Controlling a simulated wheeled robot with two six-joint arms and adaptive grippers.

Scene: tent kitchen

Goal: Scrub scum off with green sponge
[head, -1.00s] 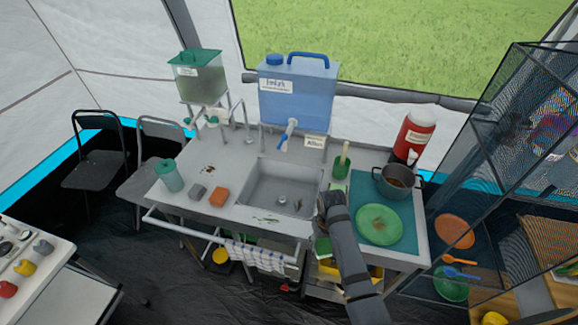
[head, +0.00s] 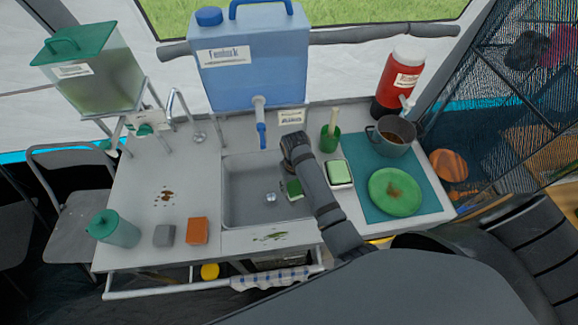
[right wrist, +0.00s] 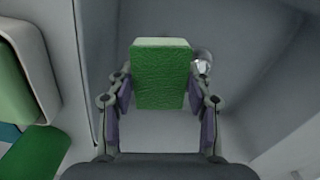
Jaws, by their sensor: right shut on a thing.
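The green sponge (right wrist: 161,73) is held between the fingers of my right gripper (right wrist: 160,95). In the head view a small part of the sponge (head: 294,189) shows inside the grey sink (head: 240,195), beside my arm; the fingers are hidden there. In the wrist view the sponge is over the sink basin; whether it touches the bottom I cannot tell. Brown scum spots (head: 165,196) lie on the counter left of the sink. A greenish stain (head: 270,237) lies on the front rim. A green plate (head: 395,203) has a brown stain. My left gripper is not in view.
A dish with a green top (head: 339,172) and a green brush holder (head: 329,141) stand right of the sink. A pot (head: 391,139) stands on the teal mat (head: 430,199). An orange block (head: 197,231), grey block (head: 164,236) and teal canister (head: 113,229) stand at left.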

